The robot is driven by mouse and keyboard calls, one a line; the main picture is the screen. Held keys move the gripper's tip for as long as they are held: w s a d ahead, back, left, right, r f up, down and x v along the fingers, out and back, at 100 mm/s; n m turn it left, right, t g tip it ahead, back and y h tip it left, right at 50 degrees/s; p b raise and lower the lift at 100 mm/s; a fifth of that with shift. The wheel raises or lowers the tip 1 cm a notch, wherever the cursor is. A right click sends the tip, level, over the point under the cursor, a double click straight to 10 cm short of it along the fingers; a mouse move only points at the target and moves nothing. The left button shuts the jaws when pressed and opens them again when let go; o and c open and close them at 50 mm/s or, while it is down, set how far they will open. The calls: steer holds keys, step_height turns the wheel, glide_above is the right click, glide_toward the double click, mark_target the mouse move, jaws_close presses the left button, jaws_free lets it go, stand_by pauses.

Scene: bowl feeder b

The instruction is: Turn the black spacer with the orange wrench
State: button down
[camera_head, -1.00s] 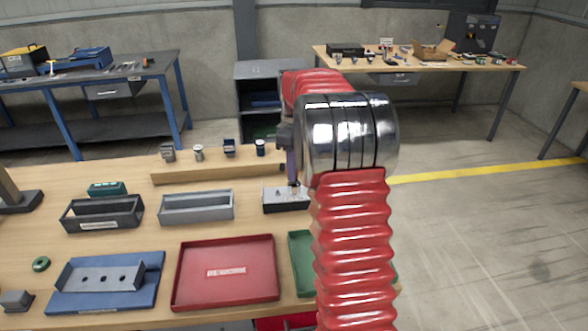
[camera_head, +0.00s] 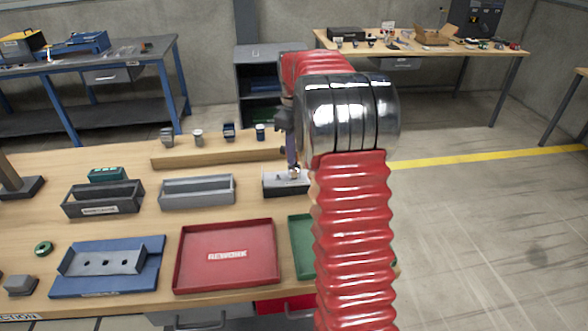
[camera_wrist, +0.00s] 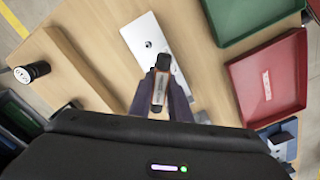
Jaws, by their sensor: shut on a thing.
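My gripper (camera_wrist: 162,92) is shut on a small dark piece (camera_wrist: 162,80) with a pale label and copper-brown edges. I cannot tell whether this is the black spacer, and I make out no orange wrench. In the wrist view the held piece stands over the lower end of a pale block (camera_wrist: 144,30) with a dark round hole. In the head view that block (camera_head: 285,187) lies under my gripper (camera_head: 292,165), partly hidden by my arm. A small pale and orange tip shows just above it. I cannot tell whether they touch.
A wooden rail (camera_head: 215,160) behind holds several small parts. A black bin (camera_head: 103,200), a grey bin (camera_head: 198,192), a red tray (camera_head: 228,255), a green tray (camera_head: 301,245) and a blue fixture (camera_head: 107,265) fill the table front. A green ring (camera_head: 43,249) lies left.

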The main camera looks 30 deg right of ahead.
steer(key=shift+r, duration=2.35)
